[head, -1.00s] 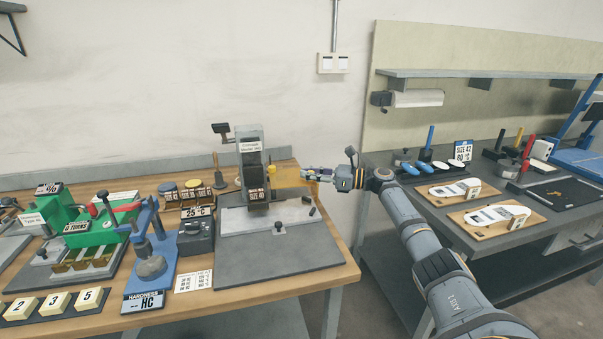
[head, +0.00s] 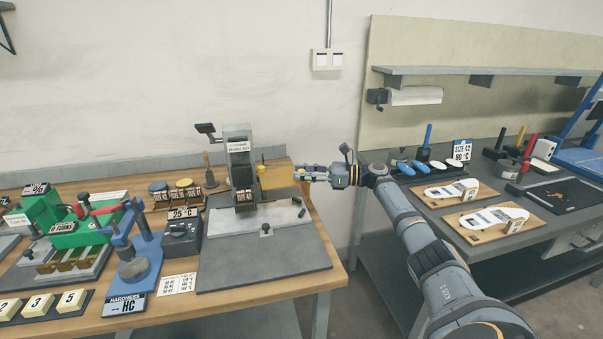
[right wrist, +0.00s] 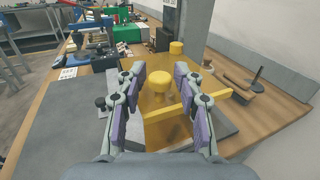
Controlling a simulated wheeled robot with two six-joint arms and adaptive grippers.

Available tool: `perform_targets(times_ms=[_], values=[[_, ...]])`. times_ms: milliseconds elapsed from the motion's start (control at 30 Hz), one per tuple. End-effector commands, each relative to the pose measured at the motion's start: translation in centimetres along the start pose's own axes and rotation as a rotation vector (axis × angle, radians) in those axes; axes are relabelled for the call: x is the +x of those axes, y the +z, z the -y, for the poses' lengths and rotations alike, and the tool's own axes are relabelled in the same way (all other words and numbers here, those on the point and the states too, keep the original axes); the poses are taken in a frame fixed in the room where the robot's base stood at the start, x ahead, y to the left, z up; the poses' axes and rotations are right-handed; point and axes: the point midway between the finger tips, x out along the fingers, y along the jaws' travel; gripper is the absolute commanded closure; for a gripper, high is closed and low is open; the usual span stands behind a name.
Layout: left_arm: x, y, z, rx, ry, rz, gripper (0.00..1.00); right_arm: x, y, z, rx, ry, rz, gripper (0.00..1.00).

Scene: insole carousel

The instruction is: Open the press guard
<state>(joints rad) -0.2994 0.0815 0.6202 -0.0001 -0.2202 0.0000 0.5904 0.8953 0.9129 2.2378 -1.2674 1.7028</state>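The press (head: 240,165) stands on a grey base plate on the wooden bench. Its guard (head: 276,176) is a see-through amber panel at the press's right side, standing out to the right. In the right wrist view the guard (right wrist: 170,128) has a yellow bar and a round yellow knob (right wrist: 153,80). My right gripper (head: 299,174) is at the guard's right edge. In the right wrist view its two purple-padded fingers (right wrist: 158,88) are apart, with the knob between and beyond them; whether they touch it I cannot tell. My left gripper is not in view.
A grey dial box (head: 181,238) and a blue hardness tester (head: 135,255) stand left of the press. A stamp-like tool (right wrist: 258,78) stands near the wall. The right bench (head: 425,225) holds insole boards, with a floor gap between the benches.

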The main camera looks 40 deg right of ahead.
Motion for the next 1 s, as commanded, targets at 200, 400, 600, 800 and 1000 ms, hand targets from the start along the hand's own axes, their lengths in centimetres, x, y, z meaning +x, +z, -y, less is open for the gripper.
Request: perform_targets(times_ms=[200, 400, 600, 800, 1000], values=[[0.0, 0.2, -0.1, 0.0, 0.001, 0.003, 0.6, 0.1, 0.1, 0.0, -0.001, 0.001, 0.004, 0.58], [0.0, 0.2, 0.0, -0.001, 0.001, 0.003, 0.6, -1.0, 0.1, 0.0, -0.001, -0.001, 0.001, 0.58], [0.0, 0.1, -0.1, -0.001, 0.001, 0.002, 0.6, -5.6, 0.0, 0.0, -0.001, -0.003, -0.004, 0.58], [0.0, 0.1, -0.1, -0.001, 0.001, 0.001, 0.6, -9.9, 0.0, 0.0, 0.0, -0.002, 0.0, 0.58], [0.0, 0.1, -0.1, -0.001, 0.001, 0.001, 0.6, -11.9, 0.0, 0.0, 0.0, -0.001, 0.002, 0.58]])
